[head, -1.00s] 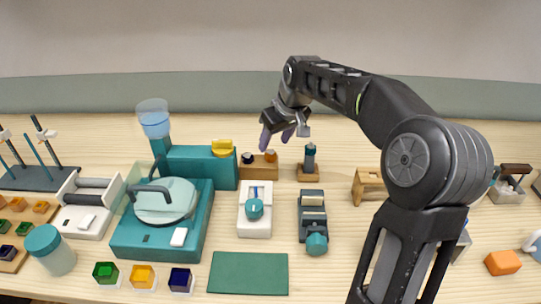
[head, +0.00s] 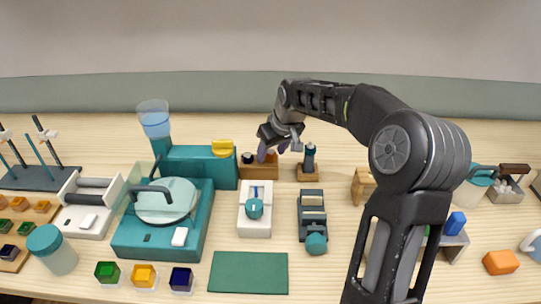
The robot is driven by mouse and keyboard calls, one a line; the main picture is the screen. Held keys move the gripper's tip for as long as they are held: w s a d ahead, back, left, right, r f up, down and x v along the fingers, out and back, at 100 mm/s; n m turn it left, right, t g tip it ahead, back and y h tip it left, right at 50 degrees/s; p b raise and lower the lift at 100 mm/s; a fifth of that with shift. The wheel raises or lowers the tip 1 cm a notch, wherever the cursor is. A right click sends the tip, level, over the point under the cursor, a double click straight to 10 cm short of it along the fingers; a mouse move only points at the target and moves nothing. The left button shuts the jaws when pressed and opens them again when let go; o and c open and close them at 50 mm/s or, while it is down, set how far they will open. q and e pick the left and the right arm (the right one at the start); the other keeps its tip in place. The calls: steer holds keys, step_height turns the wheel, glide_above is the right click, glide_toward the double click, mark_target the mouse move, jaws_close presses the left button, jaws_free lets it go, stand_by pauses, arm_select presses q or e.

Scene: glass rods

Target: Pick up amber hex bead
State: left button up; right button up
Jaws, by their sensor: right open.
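The amber hex bead (head: 271,158) sits on a small wooden block (head: 258,171) in the middle of the table, to the right of a dark bead (head: 247,158). My right gripper (head: 272,152) is open and has come down at the amber bead, with its purple-grey fingers apart. One finger overlaps the bead's left side in the picture; the other is up to its right. The bead is partly hidden, and I cannot tell whether a finger touches it. My left gripper is not in view.
A teal-topped bottle on a wooden base (head: 308,165) stands close right of the gripper. A teal machine with a yellow knob (head: 222,147) stands close left. White (head: 255,218) and dark (head: 312,215) devices stand in front, with a green mat (head: 248,272) nearer the table's front edge.

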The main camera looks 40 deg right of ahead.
steer(key=shift+c, duration=0.3)
jaws_close()
stand_by(0.5)
